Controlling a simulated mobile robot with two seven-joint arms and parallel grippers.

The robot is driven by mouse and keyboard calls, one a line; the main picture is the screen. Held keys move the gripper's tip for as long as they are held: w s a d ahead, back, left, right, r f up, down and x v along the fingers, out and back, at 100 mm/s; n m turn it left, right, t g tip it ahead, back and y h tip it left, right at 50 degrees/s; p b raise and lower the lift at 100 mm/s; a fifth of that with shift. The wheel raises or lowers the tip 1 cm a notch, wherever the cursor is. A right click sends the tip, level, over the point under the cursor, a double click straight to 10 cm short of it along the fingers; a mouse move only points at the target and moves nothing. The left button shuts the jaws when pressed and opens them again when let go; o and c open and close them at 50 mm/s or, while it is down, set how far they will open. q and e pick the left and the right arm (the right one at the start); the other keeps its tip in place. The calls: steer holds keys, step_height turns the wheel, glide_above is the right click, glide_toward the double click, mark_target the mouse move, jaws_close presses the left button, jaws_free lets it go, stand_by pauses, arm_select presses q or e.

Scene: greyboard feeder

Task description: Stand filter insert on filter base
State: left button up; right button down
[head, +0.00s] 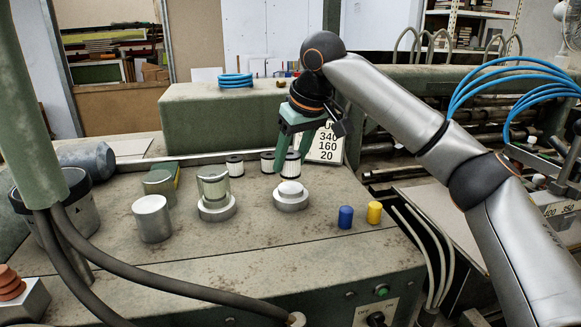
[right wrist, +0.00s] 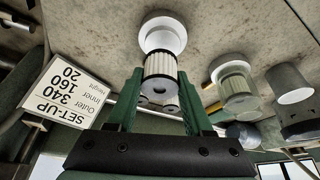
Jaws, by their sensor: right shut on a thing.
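My right gripper (head: 291,170) is shut on a white pleated filter insert (head: 291,164) with dark end caps. In the right wrist view this filter insert (right wrist: 160,68) sits between the green fingers (right wrist: 161,92). The filter base (head: 291,202), a round silvery body with a white raised top, stands on the bench just below the insert. In the wrist view the base (right wrist: 162,24) shows as a pale disc past the insert's far end. I cannot tell whether insert and base touch. My left gripper is not in view.
Other inserts (head: 235,166) stand behind. Blue (head: 345,217) and yellow (head: 374,212) caps stand right of the base. A number sign (head: 329,143) is behind the gripper. The bench front is mostly clear.

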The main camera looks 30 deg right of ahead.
steer(key=shift+f, duration=1.25)
steer(key=shift+f, duration=0.1)
steer(key=shift+c, duration=1.5)
jaws_free()
steer(key=v, duration=1.2)
